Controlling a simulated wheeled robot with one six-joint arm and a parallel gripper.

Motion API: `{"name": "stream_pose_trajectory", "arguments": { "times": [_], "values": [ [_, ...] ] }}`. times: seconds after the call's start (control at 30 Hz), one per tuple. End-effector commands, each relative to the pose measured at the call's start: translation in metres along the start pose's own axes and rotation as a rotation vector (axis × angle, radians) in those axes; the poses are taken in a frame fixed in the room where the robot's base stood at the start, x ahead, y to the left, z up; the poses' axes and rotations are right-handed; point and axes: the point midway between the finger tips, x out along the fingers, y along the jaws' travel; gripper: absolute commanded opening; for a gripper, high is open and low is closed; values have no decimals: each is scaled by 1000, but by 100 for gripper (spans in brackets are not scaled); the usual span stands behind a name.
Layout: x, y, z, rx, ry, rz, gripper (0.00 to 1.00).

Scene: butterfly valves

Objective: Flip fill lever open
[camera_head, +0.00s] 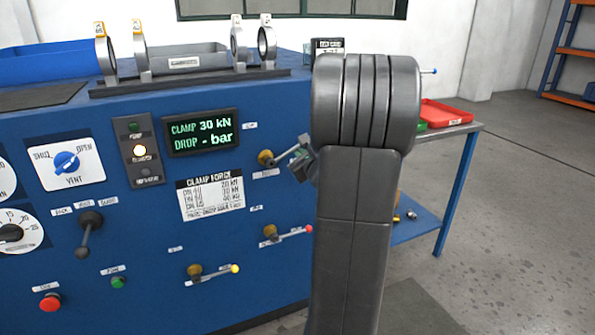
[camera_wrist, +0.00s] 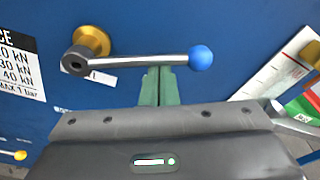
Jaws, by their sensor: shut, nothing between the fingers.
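A metal lever (camera_wrist: 135,60) with a blue ball end (camera_wrist: 201,57) pivots on a brass hub (camera_wrist: 90,41) on the blue panel. It lies nearly level, pointing right. In the head view its hub (camera_head: 265,157) shows right of the clamp display, and its outer end is hidden by my arm. I cannot read its label. My gripper (camera_wrist: 162,72) is shut and empty, its green fingertips just below the lever's middle in the wrist view. I cannot tell whether they touch it. In the head view my gripper (camera_head: 300,161) is partly hidden behind my arm.
Below are a red-tipped lever (camera_head: 290,233) and a yellow-tipped lever (camera_head: 215,272). A black-handled lever (camera_head: 88,230) and a VENT knob (camera_head: 66,162) sit left. The display (camera_head: 201,132) reads CLAMP 30 kN, DROP - bar. A red tray (camera_head: 447,113) stands on a side table.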

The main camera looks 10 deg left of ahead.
Motion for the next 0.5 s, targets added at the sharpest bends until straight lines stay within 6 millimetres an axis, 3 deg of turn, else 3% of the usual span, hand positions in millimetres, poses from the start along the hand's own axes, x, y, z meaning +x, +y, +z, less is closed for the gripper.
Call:
{"name": "stream_pose_trajectory", "arguments": {
  "times": [0.5],
  "values": [
    [-5,6,38,-488,-6,-70,0]
  ]
}}
